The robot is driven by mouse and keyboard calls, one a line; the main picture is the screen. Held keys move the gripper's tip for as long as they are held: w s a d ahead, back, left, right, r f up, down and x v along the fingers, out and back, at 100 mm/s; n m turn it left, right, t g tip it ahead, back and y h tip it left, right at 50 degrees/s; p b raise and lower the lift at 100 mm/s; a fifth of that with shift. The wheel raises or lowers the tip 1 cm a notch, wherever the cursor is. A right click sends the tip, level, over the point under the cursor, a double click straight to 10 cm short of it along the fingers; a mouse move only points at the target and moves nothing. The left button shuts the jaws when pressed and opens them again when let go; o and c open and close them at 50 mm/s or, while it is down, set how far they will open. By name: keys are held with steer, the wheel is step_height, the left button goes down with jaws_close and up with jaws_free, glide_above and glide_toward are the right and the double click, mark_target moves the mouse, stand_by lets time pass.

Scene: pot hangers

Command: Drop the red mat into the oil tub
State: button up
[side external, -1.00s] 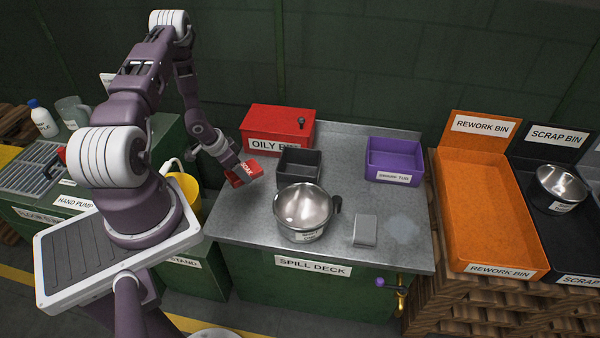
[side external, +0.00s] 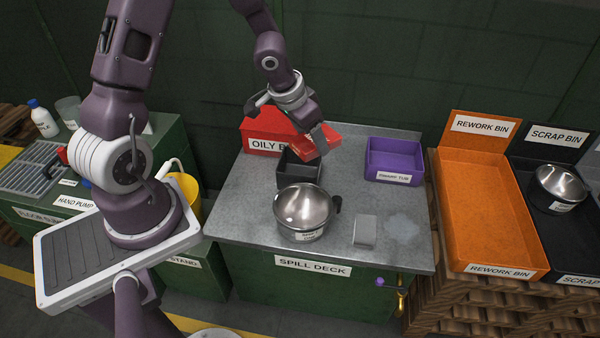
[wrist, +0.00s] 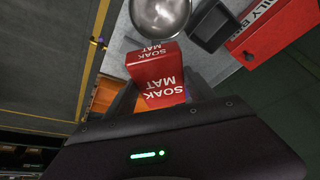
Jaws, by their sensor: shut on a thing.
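My gripper (side external: 318,143) is shut on the red soak mat (side external: 309,148), a folded red block that shows large in the wrist view (wrist: 158,75) with white "SOAK MAT" lettering. The mat is in the air near the back right of a small dark grey open tub (side external: 290,181), partly covering it in the side view. No label shows on that tub; it also appears in the wrist view (wrist: 211,27). A purple open tub (side external: 393,160) stands further right, its label too small to read surely. I cannot tell which is the oil tub.
A red lidded oily bin (side external: 262,140) stands behind the dark tub. A steel pan (side external: 303,208) is in front of it. An orange rework bin (side external: 485,210) stands right.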

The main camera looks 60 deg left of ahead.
steer(key=w, duration=0.2)
steer(key=shift+w+a+f, duration=0.3)
steer(key=shift+w+f, duration=0.1)
steer(key=w+a+f, duration=0.3)
steer(key=a+f, duration=0.5)
steer(key=f, duration=0.1)
steer(key=w+a+f, duration=0.3)
steer(key=a+f, duration=0.6)
steer(key=f, duration=0.1)
steer(key=shift+a, duration=0.25)
steer(key=o, duration=1.5)
